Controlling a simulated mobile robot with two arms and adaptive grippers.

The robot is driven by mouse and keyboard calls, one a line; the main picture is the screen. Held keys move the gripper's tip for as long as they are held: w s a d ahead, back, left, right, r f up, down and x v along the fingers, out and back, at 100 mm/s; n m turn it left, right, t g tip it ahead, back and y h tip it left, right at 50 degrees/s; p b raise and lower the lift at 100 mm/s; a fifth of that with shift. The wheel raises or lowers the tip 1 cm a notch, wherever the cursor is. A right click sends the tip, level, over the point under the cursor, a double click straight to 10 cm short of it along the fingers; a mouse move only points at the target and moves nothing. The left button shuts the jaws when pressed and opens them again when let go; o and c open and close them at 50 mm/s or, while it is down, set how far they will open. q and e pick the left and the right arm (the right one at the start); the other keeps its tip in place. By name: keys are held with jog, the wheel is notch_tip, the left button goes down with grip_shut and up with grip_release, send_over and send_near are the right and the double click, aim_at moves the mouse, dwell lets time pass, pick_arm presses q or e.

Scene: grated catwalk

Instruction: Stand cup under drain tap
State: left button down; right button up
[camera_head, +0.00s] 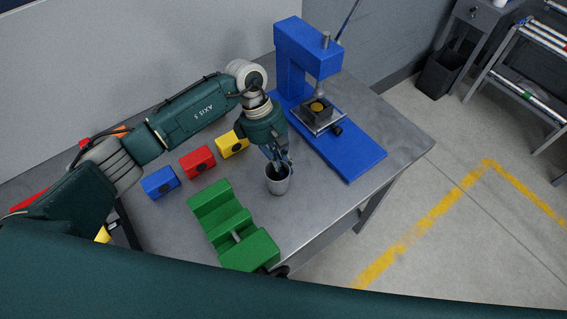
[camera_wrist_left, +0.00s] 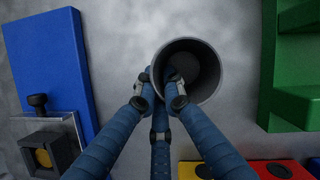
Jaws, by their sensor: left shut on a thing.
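A grey metal cup (camera_head: 278,185) is upright at or just above the steel table (camera_head: 330,215), between the blue press and the green block; I cannot tell whether its base touches. My left gripper (camera_head: 279,165) reaches down to its rim and is shut on it. In the left wrist view the cup (camera_wrist_left: 212,75) shows its open mouth, and the fingertips of the left gripper (camera_wrist_left: 160,88) are at its near rim, seemingly one inside and one outside. The cup looks empty. I cannot make out a drain tap in either view. My right gripper is not in view.
A blue press (camera_head: 345,150) with a small vise (camera_head: 318,112) stands behind and right of the cup. A green stepped block (camera_head: 230,225) is at front left. Blue (camera_head: 160,182), red (camera_head: 197,162) and yellow (camera_head: 232,144) blocks stand left. Bare table lies right of the cup.

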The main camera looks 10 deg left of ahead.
pick_arm(q)
jog(key=shift+f, duration=0.15)
jog(key=c, duration=1.9)
grip_release()
jog(key=shift+o, duration=0.2)
